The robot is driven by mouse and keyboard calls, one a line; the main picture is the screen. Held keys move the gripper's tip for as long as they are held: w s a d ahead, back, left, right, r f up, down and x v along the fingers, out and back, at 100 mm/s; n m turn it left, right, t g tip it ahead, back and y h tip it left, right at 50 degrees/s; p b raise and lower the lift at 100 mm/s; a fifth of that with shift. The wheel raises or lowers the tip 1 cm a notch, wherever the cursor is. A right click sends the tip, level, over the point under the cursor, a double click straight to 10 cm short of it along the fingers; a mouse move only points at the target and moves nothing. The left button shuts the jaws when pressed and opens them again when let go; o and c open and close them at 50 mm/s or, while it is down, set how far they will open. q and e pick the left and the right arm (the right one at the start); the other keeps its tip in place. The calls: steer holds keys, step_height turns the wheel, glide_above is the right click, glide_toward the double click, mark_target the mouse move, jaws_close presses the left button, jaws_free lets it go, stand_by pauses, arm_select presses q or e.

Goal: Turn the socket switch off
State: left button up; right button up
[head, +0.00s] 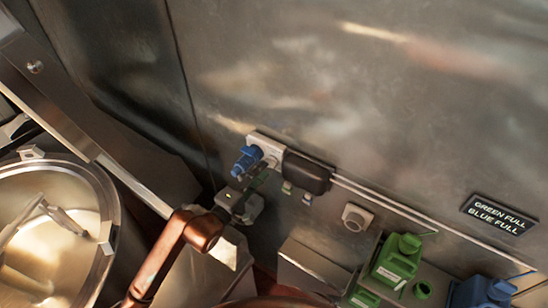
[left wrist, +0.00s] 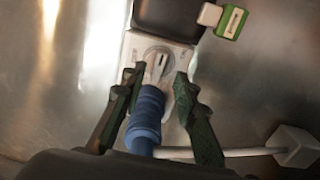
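The socket (head: 268,146) is a pale plate on the metal wall. A blue plug (head: 246,161) sits in it. In the left wrist view the round grey switch (left wrist: 159,64) shows on the socket, just beyond the blue plug (left wrist: 146,115). My left gripper (head: 256,182) is at the socket. In the left wrist view its fingers (left wrist: 158,76) are open, one on each side of the plug, with the tips beside the switch. I cannot tell whether they touch it. My right gripper is not in view.
A black box (head: 307,172) adjoins the socket's right side, with small green-and-white tags below. A wall rail (head: 400,209) runs right from it. Green canisters (head: 397,258) and a blue one (head: 484,291) stand at lower right. A metal kettle (head: 112,205) is at left.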

mark_target(271, 163)
arm_select(q)
steer(key=shift+b+x, duration=0.35)
steer(key=shift+x, duration=0.8)
steer(key=shift+s+d+r, duration=0.1)
steer(key=c, duration=0.4)
jaws_close()
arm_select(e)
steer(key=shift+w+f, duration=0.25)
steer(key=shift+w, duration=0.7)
